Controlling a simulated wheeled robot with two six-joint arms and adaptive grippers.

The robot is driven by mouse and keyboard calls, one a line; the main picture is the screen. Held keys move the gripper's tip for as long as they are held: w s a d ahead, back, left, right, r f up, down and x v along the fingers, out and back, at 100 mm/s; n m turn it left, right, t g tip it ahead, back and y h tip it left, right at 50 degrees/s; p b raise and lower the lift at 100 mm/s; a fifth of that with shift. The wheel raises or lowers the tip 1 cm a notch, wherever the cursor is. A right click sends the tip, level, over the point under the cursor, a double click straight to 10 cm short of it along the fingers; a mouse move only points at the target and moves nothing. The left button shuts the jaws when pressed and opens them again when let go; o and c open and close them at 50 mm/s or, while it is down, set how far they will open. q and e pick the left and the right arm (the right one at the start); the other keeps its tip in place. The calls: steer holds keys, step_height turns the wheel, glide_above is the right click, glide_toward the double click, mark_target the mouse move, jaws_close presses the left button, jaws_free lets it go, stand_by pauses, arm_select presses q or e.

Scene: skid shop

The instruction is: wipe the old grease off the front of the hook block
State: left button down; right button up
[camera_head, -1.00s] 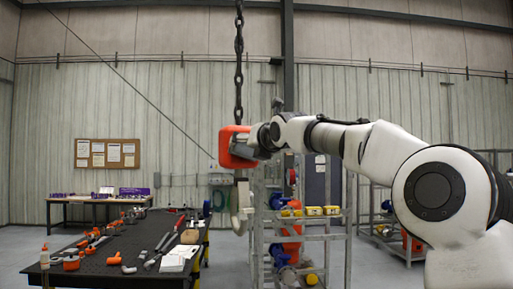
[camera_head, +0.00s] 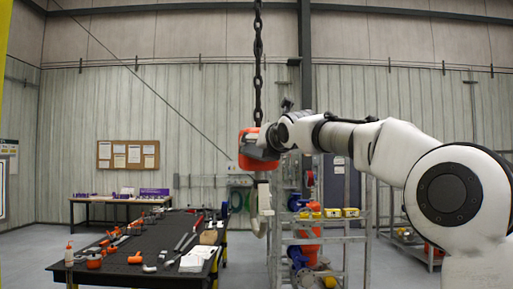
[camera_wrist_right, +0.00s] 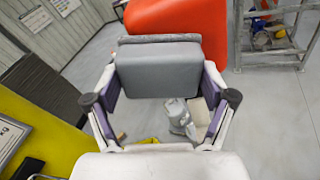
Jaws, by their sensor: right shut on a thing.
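The orange hook block (camera_head: 247,153) hangs from a dark chain (camera_head: 258,70), with its pale hook (camera_head: 262,212) below. My right gripper (camera_head: 270,142) reaches it from the right and covers part of it. In the right wrist view, the gripper (camera_wrist_right: 158,72) is shut on a grey pad (camera_wrist_right: 158,70). The orange block (camera_wrist_right: 188,20) is right behind the pad's far edge; I cannot tell whether they touch. No grease can be made out on the part that shows. My left gripper is not in view.
A black-topped workbench (camera_head: 150,262) with several tools and orange parts stands at the lower left. A metal rack (camera_head: 318,240) with yellow, blue and orange items stands behind and right of the hook. A second table (camera_head: 120,199) stands by the back wall.

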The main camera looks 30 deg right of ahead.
steer(key=shift+s+d, duration=0.75)
steer(key=shift+d, duration=2.55)
steer(key=w+a, duration=0.1)
steer(key=a, duration=0.6)
steer(key=shift+w+a, duration=0.35)
steer(key=shift+w, duration=0.05)
steer(key=shift+s, duration=0.1)
steer(key=shift+s+a+f+b, duration=0.1)
steer(key=shift+s+f+b, duration=0.15)
steer(key=shift+s+b, duration=0.3)
steer(key=b+v, duration=0.1)
steer(key=v, duration=0.1)
steer(key=b+v, duration=0.1)
steer(key=b, duration=0.1)
steer(key=shift+s+a+f, duration=0.1)
steer(key=shift+s+f, duration=0.05)
steer(key=shift+s, duration=0.25)
steer(key=shift+f+b+v, duration=0.1)
steer(key=shift+b+v, duration=0.8)
steer(key=shift+b, duration=0.7)
steer(key=shift+f+b+v, duration=0.15)
steer(key=shift+b+v, duration=0.75)
steer(key=shift+b, duration=0.65)
